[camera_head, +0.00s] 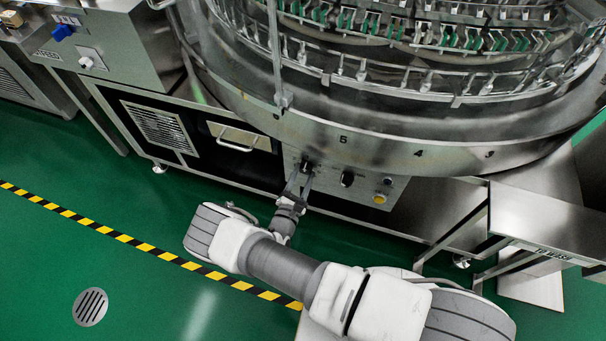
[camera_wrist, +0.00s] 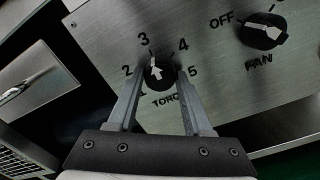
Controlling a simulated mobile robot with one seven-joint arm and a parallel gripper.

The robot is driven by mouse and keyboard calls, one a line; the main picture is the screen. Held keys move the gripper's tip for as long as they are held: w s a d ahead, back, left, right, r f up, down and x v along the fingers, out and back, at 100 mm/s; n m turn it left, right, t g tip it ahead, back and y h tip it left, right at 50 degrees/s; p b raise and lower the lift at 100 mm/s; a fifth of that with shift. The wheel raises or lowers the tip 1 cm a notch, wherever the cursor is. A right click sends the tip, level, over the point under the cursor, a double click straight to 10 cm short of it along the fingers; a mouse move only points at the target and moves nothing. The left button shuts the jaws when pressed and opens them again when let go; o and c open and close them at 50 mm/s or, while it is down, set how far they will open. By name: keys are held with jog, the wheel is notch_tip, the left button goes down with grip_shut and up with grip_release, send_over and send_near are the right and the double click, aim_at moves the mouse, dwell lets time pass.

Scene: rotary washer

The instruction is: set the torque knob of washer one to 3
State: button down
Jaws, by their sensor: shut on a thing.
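The torque knob (camera_wrist: 157,73) is a black dial with a white arrow on a steel panel, with the numbers 1 to 5 around it. In the wrist view its arrow points up and slightly left, at about the mark beside the 3. My gripper (camera_wrist: 162,80) is shut on the knob, one grey finger on each side. The left finger partly covers the 1 and the right finger hides the end of the torque label. In the head view the knob (camera_head: 306,165) is small and dark, with my gripper (camera_head: 300,179) reaching up to it from below.
The fan knob (camera_wrist: 262,32) is to the right on the same panel, its arrow pointing left towards OFF. A yellow button (camera_head: 380,198) is farther right. A drawer with a handle (camera_head: 238,138) is left of the panel. The round washer rim (camera_head: 400,145) overhangs above. Green floor is clear at left.

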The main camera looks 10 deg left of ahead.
jog(key=shift+c, duration=1.6)
grip_release()
jog(key=shift+s, duration=0.15)
jog(key=s+a+p, duration=0.1)
jog(key=s+p, duration=0.1)
jog(key=s, duration=1.5)
jog(key=shift+a+p, duration=0.15)
jog(key=shift+p, duration=0.25)
jog(key=shift+s, duration=0.1)
